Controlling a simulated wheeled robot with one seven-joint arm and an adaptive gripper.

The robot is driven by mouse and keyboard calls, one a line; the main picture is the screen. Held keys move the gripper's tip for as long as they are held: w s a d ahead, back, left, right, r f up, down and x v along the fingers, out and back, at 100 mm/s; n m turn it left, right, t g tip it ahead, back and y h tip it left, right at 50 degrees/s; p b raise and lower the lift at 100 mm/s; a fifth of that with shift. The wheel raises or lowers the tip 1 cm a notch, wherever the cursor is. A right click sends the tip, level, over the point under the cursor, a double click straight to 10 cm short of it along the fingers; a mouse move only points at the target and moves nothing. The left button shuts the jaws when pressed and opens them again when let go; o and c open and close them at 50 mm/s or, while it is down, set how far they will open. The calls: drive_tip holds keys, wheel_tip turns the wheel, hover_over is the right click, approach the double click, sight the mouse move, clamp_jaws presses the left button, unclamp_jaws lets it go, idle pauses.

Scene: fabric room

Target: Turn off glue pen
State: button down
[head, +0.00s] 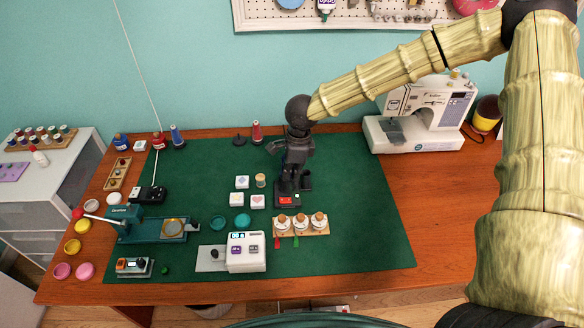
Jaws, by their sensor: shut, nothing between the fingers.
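My gripper (289,181) points down over the green mat, with its fingers shut and empty. Just below it is a small black device (297,200) with a red part on its front, probably the glue pen's stand. The gripper hides much of this device, and I cannot tell whether the fingertips touch it. No separate pen or switch can be made out at this size.
The green mat (350,240) covers the table middle; its right side is clear. A wooden rack of jars (301,232) and a white device (246,252) stand in front. A sewing machine (425,115) is back right, a teal press (150,228) at left.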

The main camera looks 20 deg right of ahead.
sight(287, 200)
drive_tip(key=shift+w+a+f+p, duration=0.15)
drive_tip(key=shift+f+p, duration=0.25)
drive_tip(key=shift+f, duration=1.25)
drive_tip(key=shift+s+a+f+p, duration=0.1)
drive_tip(key=shift+a+f+p, duration=0.25)
drive_tip(key=shift+f, duration=1.3)
drive_tip(key=shift+w+a+f+p, duration=0.1)
drive_tip(key=shift+f+p, duration=0.4)
drive_tip(key=shift+f, duration=1.15)
drive_tip(key=shift+f, duration=0.1)
